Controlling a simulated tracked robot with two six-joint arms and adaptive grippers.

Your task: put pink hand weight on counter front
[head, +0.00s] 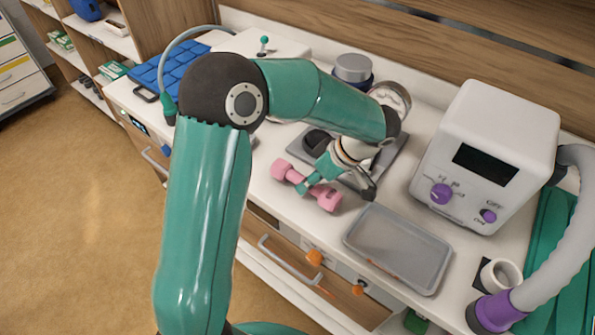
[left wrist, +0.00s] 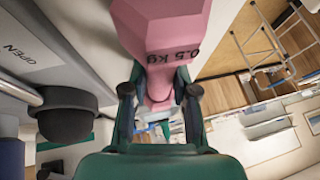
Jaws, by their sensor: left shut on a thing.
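The pink hand weight (head: 306,185) is a small dumbbell above or at the front part of the white counter (head: 262,206). My left gripper (head: 318,181) is shut on its handle. In the left wrist view the weight (left wrist: 162,28) shows one end marked "0.5 kg", with the fingers (left wrist: 160,93) on both sides of the handle. I cannot tell whether the weight touches the counter. My right gripper is not in view.
A grey tray (head: 399,248) lies right of the weight. A white device with purple knobs (head: 490,150) stands behind it. A grey plate (head: 391,157) lies behind the gripper. A white cup (head: 500,276) stands at the right. Drawers are below the counter edge.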

